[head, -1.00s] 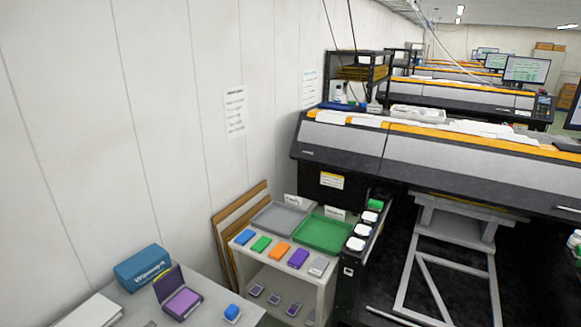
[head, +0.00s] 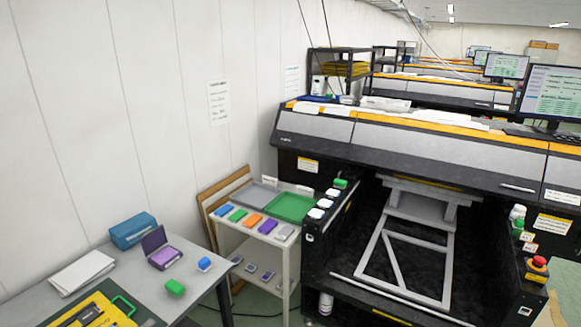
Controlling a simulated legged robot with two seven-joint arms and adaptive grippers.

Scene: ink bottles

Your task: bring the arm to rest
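Neither of my arms nor grippers shows in the head view. A white shelf cart (head: 262,246) stands beside the large printer. On its top are a grey tray (head: 256,194), a green tray (head: 293,207) and a row of ink bottles: blue (head: 223,210), green (head: 237,215), orange (head: 254,221), purple (head: 268,226) and grey (head: 285,233). White-topped bottles (head: 320,209) and a green one (head: 341,183) sit in a row on the printer's side. A blue bottle (head: 204,264) and a green bottle (head: 175,287) stand on the grey table (head: 215,278).
The table also holds an open purple box (head: 163,252), a blue box (head: 133,231), white paper (head: 82,272) and a yellow tool tray (head: 75,314). The large printer (head: 420,150) fills the right side. A red emergency button (head: 539,262) is at its right end.

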